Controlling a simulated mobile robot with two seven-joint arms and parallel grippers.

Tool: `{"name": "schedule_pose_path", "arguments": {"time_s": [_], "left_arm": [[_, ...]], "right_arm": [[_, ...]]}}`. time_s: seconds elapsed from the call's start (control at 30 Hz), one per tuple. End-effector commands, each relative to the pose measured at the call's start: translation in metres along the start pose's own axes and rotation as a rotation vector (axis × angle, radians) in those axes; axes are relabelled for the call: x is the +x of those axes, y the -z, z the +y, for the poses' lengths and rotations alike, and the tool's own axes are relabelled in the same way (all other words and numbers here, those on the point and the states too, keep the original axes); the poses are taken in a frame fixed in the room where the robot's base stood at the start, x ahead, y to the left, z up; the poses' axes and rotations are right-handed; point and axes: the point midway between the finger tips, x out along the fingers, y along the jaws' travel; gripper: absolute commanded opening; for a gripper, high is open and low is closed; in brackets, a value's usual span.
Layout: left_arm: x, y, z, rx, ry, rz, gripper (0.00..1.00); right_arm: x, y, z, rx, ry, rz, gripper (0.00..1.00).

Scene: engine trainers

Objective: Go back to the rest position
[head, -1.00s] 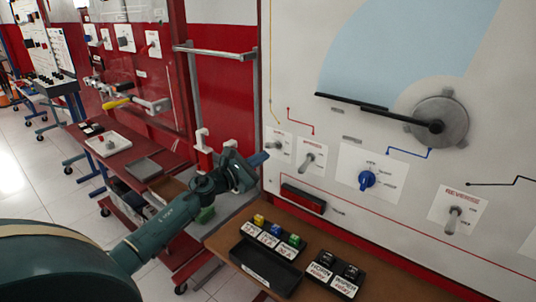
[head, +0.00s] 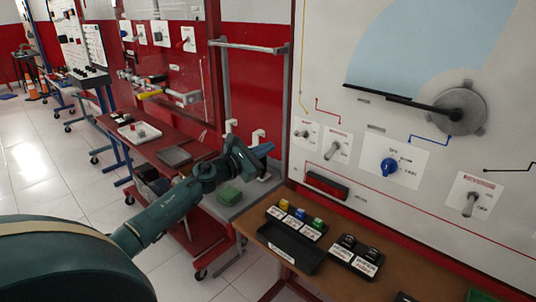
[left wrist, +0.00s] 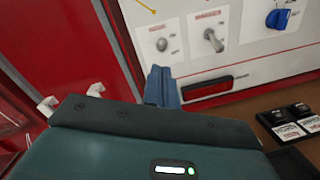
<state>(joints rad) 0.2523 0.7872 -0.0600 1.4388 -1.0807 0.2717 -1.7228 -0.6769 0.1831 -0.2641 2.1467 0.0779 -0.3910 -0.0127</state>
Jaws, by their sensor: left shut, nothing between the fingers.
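My left gripper (head: 264,150) is shut and empty. It is in front of the left edge of the white trainer panel (head: 330,185), above the end of the brown bench. In the left wrist view its blue fingers (left wrist: 162,88) are together with nothing between them, left of a red lamp block (left wrist: 207,87). I cannot tell whether the fingertips touch anything, but they appear clear of the panel. My right gripper is not seen; only small dark and green parts show at the bottom edge of the head view.
The panel carries a blue knob (head: 389,167), grey toggle switches and a wiper arm (head: 400,103). A black tray (head: 292,245) and relays (head: 355,255) lie on the brown bench (head: 345,285). A red trainer with a white tray (head: 139,133) stands left. White floor is open at far left.

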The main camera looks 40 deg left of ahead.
Motion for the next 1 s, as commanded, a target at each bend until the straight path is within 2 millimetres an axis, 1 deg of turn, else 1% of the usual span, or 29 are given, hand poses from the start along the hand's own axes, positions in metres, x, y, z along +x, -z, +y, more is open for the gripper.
{"name": "schedule_pose_path", "arguments": {"time_s": [0.23, 0.77, 0.87, 0.97, 1.0], "left_arm": [[-0.001, -0.002, 0.003, 0.0, 0.001, -0.001, 0.0], [-0.001, -0.001, 0.001, -0.011, 0.003, 0.0, 0.0], [-0.004, 0.004, -0.018, -0.132, 0.01, 0.001, 0.0], [-0.015, 0.015, -0.065, -0.452, 0.018, 0.015, 0.0], [-0.023, 0.02, -0.09, -0.636, 0.015, 0.029, 0.0]], "right_arm": [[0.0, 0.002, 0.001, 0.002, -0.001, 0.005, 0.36], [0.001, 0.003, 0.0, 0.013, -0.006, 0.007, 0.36], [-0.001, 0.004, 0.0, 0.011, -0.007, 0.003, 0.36], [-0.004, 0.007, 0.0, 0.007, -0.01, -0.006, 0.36], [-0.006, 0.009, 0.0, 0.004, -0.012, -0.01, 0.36]]}}
